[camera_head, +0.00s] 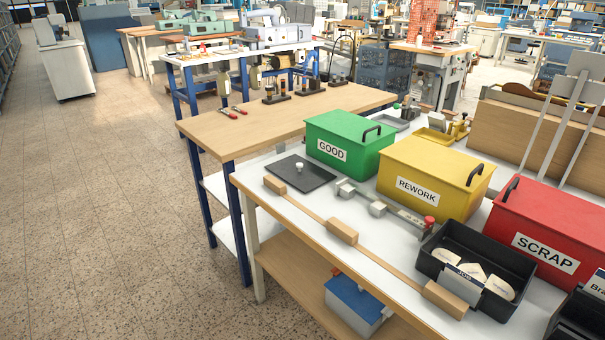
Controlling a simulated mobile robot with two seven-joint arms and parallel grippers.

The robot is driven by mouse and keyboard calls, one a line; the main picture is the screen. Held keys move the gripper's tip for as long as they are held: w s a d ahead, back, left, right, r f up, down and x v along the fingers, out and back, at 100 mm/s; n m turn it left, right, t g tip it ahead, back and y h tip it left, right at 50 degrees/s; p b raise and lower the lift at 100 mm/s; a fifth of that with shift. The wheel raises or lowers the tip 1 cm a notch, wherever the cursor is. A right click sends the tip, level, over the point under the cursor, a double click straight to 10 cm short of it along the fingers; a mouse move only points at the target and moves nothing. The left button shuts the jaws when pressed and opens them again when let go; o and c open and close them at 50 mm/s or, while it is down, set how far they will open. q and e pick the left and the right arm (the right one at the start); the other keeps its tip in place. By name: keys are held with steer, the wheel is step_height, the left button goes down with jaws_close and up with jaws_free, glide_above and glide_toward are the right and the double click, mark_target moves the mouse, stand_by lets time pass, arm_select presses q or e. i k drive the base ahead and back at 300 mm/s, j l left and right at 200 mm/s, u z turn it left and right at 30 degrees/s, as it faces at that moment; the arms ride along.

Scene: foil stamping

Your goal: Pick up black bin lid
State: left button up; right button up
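The black bin lid (308,178) is a flat dark panel with a small pale knob (299,167) on top. It lies on the white tabletop (262,166) at the left end of the near table, in front of the green GOOD bin (344,133). A black open bin (452,248) stands at the right front of the same table, with several pale rounded pieces and a JOB label in it. Neither of my grippers shows in this view.
A wooden bar with blocks (341,231) runs along the table's front edge. A metal fixture with a red knob (429,222) lies behind it. Yellow REWORK (421,188) and red SCRAP (551,240) bins stand to the right. A wooden-topped bench (240,130) adjoins behind. Floor at left is clear.

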mark_target(301, 173)
steer(key=i+j+z, duration=0.1)
steer(key=z, duration=0.3)
steer(key=j+z, duration=0.1)
steer(key=z, duration=0.35)
steer(key=i+j+z, duration=0.1)
steer(key=z, duration=0.3)
steer(key=j+z, duration=0.2)
steer(key=z, duration=0.2)
steer(key=j+z, duration=0.35)
steer(key=j, duration=0.15)
steer(key=j+z, duration=0.3)
steer(key=j, duration=0.2)
steer(key=k+j+z, duration=0.1)
steer(key=j, duration=0.25)
steer(key=k+j+z, duration=0.1)
steer(key=j, duration=0.25)
steer(key=k+j+z, duration=0.15)
steer(key=j, duration=0.15)
steer(key=k+j, duration=0.1)
steer(key=j, duration=0.35)
steer(key=k+j, duration=0.15)
steer(key=j, duration=0.25)
steer(key=k+j, duration=0.1)
steer(key=j, duration=0.35)
steer(key=k+j, duration=0.15)
steer(key=j, duration=0.25)
